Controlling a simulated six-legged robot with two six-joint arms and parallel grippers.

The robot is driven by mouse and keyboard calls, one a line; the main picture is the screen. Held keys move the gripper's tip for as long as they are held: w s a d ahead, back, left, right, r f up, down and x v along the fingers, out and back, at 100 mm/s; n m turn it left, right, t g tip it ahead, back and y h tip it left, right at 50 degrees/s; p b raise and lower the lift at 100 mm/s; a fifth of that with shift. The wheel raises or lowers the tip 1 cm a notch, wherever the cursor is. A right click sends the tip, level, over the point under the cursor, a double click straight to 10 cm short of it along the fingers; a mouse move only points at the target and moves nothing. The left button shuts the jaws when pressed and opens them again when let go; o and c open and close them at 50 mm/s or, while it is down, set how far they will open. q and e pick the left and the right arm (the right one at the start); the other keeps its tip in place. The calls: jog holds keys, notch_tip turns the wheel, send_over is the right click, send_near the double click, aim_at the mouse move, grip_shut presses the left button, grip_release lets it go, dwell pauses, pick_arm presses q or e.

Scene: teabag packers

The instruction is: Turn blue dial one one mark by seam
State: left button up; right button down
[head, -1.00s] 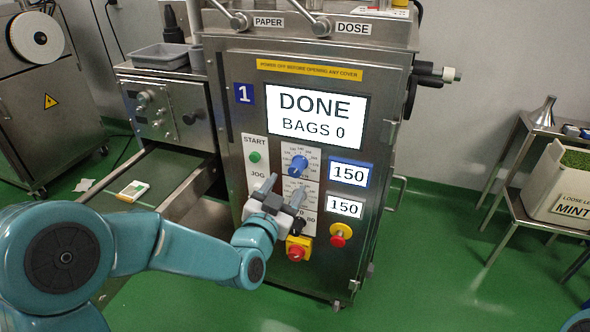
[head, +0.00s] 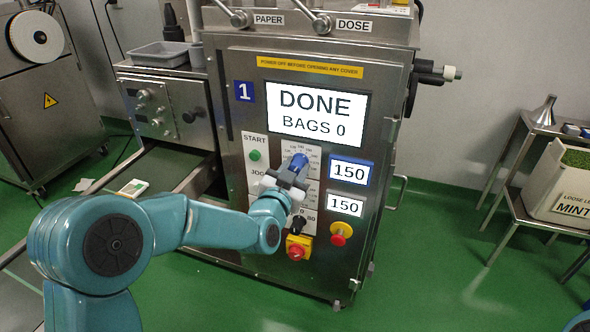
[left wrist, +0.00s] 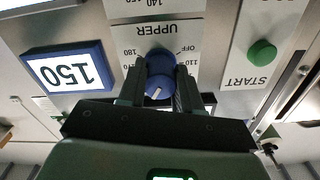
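The blue dial (head: 299,161) sits on the front panel of the steel machine marked 1. In the left wrist view, upside down, the dial (left wrist: 160,76) is under the label UPPER, with a scale around it including OFF and 110. A white pointer line shows on its face, toward the gripper. My left gripper (head: 291,168) reaches the panel from below. In the left wrist view its two dark fingers (left wrist: 160,84) stand on either side of the dial, close against it, with the dial filling the gap. My right gripper is out of view.
A blue-framed display (head: 350,172) and a plain display (head: 345,205) both read 150. The main screen (head: 315,114) reads DONE, BAGS 0. A green START button (head: 255,155) is left of the dial. A red-and-yellow switch (head: 298,247) and a red button (head: 340,234) are below.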

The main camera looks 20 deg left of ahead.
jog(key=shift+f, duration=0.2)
pick_arm(q)
jog(key=shift+f+n+b, duration=0.2)
jog(key=shift+n+b, duration=0.6)
jog(key=shift+b, duration=0.3)
jog(key=n+b, duration=0.2)
jog(key=shift+n+b, duration=0.3)
jog(key=shift+b, duration=0.05)
jog(key=shift+r+n+b, duration=0.15)
jog(key=shift+n+b, duration=0.5)
jog(key=shift+n, duration=0.25)
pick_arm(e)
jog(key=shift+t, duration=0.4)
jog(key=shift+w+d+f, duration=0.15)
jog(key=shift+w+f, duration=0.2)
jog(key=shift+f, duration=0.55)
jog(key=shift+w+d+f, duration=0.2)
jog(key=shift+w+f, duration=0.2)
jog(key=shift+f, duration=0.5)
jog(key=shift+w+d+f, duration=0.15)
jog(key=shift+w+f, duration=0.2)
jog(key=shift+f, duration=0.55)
pick_arm(q)
jog(key=o, duration=1)
jog(key=shift+o, duration=0.2)
